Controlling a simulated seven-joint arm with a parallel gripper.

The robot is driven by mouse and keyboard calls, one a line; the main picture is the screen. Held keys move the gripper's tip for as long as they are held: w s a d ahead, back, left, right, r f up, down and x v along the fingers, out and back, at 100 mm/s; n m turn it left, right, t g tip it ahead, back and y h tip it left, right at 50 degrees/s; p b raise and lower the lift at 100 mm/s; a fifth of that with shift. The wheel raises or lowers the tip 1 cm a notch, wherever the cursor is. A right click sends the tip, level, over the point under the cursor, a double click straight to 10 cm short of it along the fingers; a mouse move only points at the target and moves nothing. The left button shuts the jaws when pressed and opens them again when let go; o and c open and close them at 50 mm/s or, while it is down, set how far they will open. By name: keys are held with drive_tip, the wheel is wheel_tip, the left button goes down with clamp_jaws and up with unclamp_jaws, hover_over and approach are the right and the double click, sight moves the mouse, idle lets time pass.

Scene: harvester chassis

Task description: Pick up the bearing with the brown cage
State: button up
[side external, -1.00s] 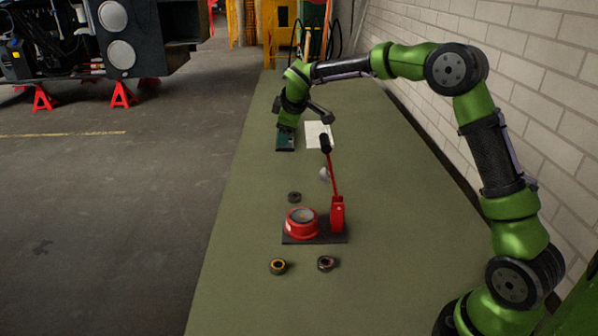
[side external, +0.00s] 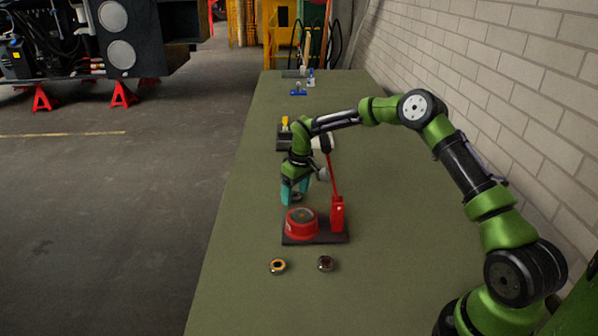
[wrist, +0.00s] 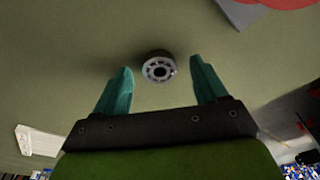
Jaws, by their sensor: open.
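In the side external view, a bearing with a brownish cage (side external: 326,263) lies on the green bench at the front right. A bearing with a yellow-orange cage (side external: 278,266) lies to its left. My gripper (side external: 295,194) is behind the red press, low over the bench, with teal fingers pointing down. In the wrist view, my gripper (wrist: 162,66) is open, and a dark-rimmed bearing with a greyish face (wrist: 158,70) shows between the fingertips, apparently touching neither. This bearing is hidden in the side external view.
The red press (side external: 301,223) with an upright lever stands between my gripper and the two front bearings. A dark fixture with a yellow part (side external: 285,133) is behind my gripper. Blue items (side external: 299,92) lie at the far end. The left bench edge is clear.

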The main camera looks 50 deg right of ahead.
drive_tip(key=shift+f, duration=0.15)
drive_tip(key=c, duration=1.2)
